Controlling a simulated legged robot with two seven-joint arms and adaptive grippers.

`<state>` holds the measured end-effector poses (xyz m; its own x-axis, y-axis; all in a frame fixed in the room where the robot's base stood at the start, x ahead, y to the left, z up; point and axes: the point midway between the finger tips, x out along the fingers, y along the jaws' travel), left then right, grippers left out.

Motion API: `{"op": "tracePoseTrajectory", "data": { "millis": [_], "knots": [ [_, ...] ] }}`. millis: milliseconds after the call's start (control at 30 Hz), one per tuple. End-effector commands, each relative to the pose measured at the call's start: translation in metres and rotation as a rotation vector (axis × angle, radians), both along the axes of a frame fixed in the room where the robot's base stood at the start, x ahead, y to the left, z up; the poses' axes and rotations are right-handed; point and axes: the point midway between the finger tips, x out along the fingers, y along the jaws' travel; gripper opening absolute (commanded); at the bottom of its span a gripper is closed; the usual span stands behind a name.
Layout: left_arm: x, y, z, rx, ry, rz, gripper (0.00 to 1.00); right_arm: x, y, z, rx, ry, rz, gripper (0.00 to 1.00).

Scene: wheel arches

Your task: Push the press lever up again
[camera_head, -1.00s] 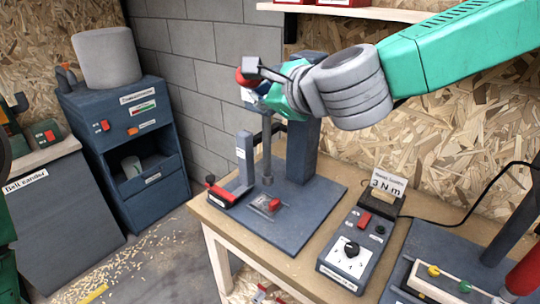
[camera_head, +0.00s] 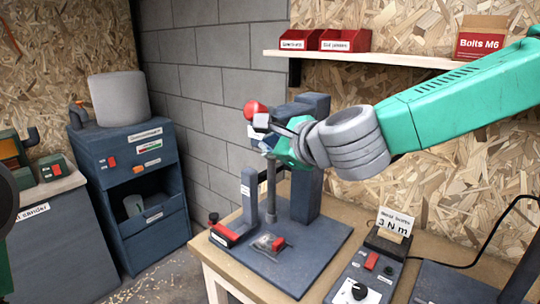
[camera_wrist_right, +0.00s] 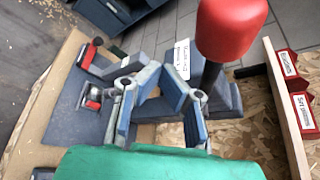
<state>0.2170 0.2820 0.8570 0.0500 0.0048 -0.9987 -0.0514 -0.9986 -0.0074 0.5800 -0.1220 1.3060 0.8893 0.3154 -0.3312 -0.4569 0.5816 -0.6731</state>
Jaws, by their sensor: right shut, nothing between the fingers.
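The press (camera_head: 306,170) stands on the bench with its column upright. Its lever ends in a red knob (camera_head: 254,109), raised near the top of the column. In the right wrist view the red knob (camera_wrist_right: 232,25) is large, on a black rod (camera_wrist_right: 210,76). My right gripper (camera_head: 264,124) is shut and empty, just below and right of the knob in the head view. In the wrist view its fingers (camera_wrist_right: 163,82) are left of the rod; I cannot tell whether they touch it. My left gripper is not in view.
A red-handled clamp (camera_head: 224,234) sits on the press base. A control box (camera_head: 362,285) and a 3 N m sign (camera_head: 393,222) stand to the right. A shelf (camera_head: 365,58) with red bins runs behind, above my right arm. A blue cabinet (camera_head: 128,175) stands at the left.

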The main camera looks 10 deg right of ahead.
Motion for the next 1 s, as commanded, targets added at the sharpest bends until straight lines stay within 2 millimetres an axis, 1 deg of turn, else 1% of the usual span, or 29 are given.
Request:
{"op": "tracePoseTrajectory", "data": {
  "millis": [33, 100, 200, 333, 433, 600, 1000],
  "knots": [
    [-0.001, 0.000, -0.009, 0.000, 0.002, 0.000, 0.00, -0.004, -0.007, -0.004, 0.003, -0.003, -0.001, 0.00],
    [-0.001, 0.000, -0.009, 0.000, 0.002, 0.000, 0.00, -0.020, -0.017, 0.008, 0.004, -0.002, 0.000, 0.00],
    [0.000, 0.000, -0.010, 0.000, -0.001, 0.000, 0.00, -0.038, -0.029, 0.018, 0.004, -0.001, -0.001, 0.00],
    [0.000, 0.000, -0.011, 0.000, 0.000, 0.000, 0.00, -0.056, -0.041, 0.028, 0.003, 0.004, -0.001, 0.00],
    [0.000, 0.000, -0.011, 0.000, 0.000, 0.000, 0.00, -0.066, -0.047, 0.034, 0.002, 0.006, -0.001, 0.00],
    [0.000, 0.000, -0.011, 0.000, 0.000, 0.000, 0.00, -0.073, -0.052, 0.037, -0.001, 0.008, 0.000, 0.00],
    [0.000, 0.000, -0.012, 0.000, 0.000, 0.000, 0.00, -0.074, -0.052, 0.037, -0.001, 0.010, 0.001, 0.00]
  ]
}}
